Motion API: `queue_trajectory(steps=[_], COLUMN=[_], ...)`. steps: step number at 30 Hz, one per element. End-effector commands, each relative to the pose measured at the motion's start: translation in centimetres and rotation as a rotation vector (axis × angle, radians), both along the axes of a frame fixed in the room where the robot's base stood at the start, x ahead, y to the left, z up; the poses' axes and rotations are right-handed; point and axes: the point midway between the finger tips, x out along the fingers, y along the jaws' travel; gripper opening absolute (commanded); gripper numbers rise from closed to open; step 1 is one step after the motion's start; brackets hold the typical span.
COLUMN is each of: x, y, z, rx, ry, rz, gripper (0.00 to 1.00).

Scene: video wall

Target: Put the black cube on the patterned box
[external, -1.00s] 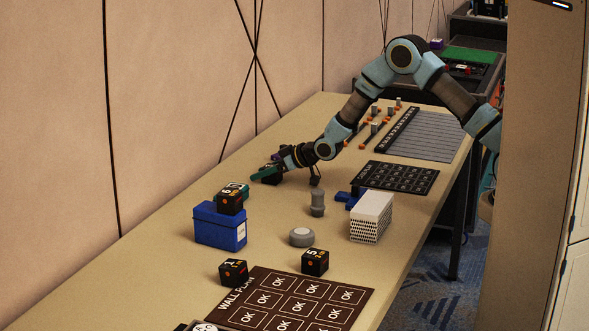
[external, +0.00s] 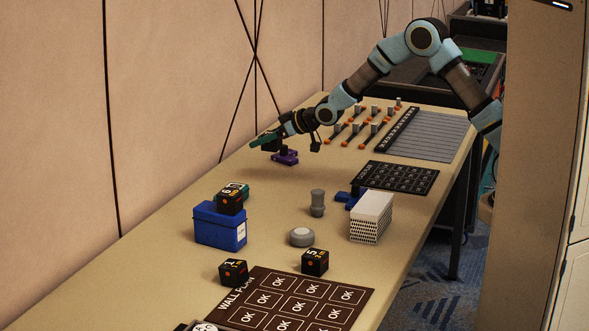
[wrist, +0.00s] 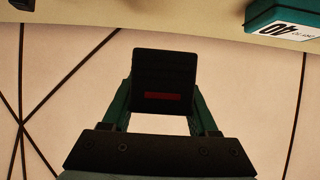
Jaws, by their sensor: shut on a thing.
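My gripper (wrist: 163,95) is shut on a black cube (wrist: 165,65), held between the teal fingers in the wrist view; its visible face has a red strip. In the external view my gripper (external: 266,138) is above the far left of the table, near the wall, and the held cube is hard to make out. The patterned box (external: 370,219), white with dark dotted sides, stands nearer and to the right of my gripper. Other black cubes with numbers are one on the blue box (external: 230,202) and two on the table (external: 233,272), (external: 315,262).
The blue box (external: 219,228), a grey cylinder (external: 317,203), a round grey knob (external: 301,237) and a blue piece (external: 343,197) stand around the patterned box. A teal labelled box (wrist: 285,20) shows in the wrist view.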

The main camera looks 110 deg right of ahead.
Motion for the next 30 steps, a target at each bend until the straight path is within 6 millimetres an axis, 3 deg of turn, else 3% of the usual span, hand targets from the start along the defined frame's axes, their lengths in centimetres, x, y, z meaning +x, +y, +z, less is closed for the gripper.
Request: queue_trajectory(steps=[4, 8, 14, 17, 22, 30], x=[0.0, 0.2, 0.7, 0.7, -0.6, -5.6], y=[1.2, 3.5, 9.0, 13.2, 22.1, 34.8], z=[1.0, 1.8, 2.9, 3.7, 4.7, 6.6], rx=[-0.002, 0.0, 0.003, 0.004, 0.008, 0.005], ry=[0.0, 0.0, 0.0, 0.0, -0.001, -0.002], rz=[0.064, 0.175, 0.402, 0.558, 0.865, 1.275], gripper=[0.02, 0.02, 0.02, 0.02, 0.02, 0.02])
